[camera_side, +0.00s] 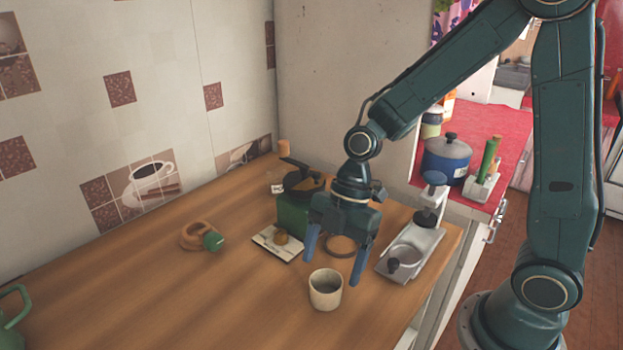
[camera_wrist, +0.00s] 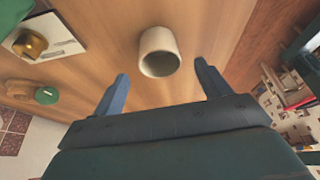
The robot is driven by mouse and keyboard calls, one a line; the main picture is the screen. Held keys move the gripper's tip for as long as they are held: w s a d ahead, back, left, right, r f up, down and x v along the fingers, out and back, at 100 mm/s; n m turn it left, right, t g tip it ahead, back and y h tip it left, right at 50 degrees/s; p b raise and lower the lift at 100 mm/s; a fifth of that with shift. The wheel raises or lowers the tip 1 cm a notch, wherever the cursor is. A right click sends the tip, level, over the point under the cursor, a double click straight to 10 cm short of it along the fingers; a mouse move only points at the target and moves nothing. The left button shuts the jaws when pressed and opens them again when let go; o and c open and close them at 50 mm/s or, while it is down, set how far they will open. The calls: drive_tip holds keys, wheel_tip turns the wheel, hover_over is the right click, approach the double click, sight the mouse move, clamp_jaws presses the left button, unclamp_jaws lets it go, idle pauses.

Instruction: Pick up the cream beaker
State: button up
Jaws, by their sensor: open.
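The cream beaker (camera_side: 326,290) stands upright on the wooden counter near its front edge in the side view. It looks empty, with its open mouth facing up. It also shows in the wrist view (camera_wrist: 159,52), ahead of and between the two blue fingers. My gripper (camera_side: 333,270) is open, with its fingers pointing down and spread apart. In the side view it appears just behind and above the beaker. In the wrist view my gripper (camera_wrist: 162,85) holds nothing, and the fingers are apart from the beaker.
A metal tray with a round cup (camera_side: 410,255) lies right of my gripper. A green box (camera_side: 292,214) and a small board with a brass knob (camera_side: 268,246) stand to its left. A brown ring with a green knob (camera_side: 199,236) lies farther left. The counter left of the beaker is clear.

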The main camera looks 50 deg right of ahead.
sight(326, 283)
drive_tip(key=shift+x, duration=2.5)
drive_tip(key=shift+d, duration=0.1)
drive_tip(key=shift+c, duration=0.5)
drive_tip(key=c, duration=1)
